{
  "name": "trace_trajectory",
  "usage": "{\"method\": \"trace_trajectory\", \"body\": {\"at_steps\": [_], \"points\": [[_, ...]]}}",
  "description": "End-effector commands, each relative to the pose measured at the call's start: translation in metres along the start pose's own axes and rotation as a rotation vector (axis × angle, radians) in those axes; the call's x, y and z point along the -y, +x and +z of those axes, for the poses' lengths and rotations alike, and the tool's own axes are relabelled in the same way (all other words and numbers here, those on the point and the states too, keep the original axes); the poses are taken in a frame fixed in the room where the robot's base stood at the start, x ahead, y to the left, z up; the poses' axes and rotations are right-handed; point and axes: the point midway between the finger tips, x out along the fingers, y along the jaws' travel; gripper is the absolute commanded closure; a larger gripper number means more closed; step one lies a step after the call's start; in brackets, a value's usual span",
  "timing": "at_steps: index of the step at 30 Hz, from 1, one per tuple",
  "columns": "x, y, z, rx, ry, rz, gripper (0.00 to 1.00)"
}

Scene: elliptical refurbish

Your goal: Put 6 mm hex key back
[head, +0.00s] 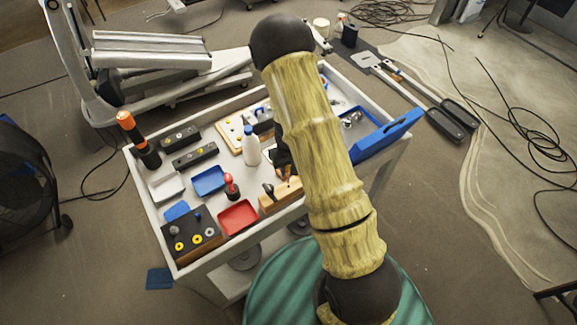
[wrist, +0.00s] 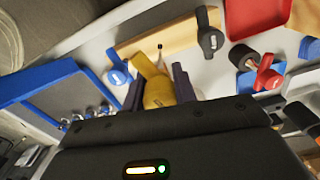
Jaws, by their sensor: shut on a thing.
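My gripper (wrist: 160,88) has its dark fingers closed on a yellow-handled key (wrist: 157,91), which I take as the 6 mm hex key. A thin tip shows beyond the handle, close to the wooden block (wrist: 185,33); I cannot tell whether it touches or enters it. A black-handled key (wrist: 209,40) and a blue-handled key (wrist: 118,66) are at the block. In the head view the wooden block (head: 283,196) is at the cart's front edge, and my gripper (head: 284,168) is just behind it, partly hidden by my arm.
A red tray (head: 238,217) and a red-handled tool (head: 231,186) are left of the block. A white bottle (head: 251,146) stands behind it. A blue tray (head: 387,136) is on the right of the cart. Blue and white trays and dark blocks fill the left side.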

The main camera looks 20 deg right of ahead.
Motion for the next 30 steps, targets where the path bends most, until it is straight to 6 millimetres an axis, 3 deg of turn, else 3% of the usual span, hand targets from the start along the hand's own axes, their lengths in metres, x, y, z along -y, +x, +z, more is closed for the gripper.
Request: {"method": "trace_trajectory", "body": {"at_steps": [6,30], "points": [[0.0,0.014,0.0,-0.001,0.0,0.0,1.0],[0.0,0.026,0.0,-0.001,0.001,0.0,1.0]]}}
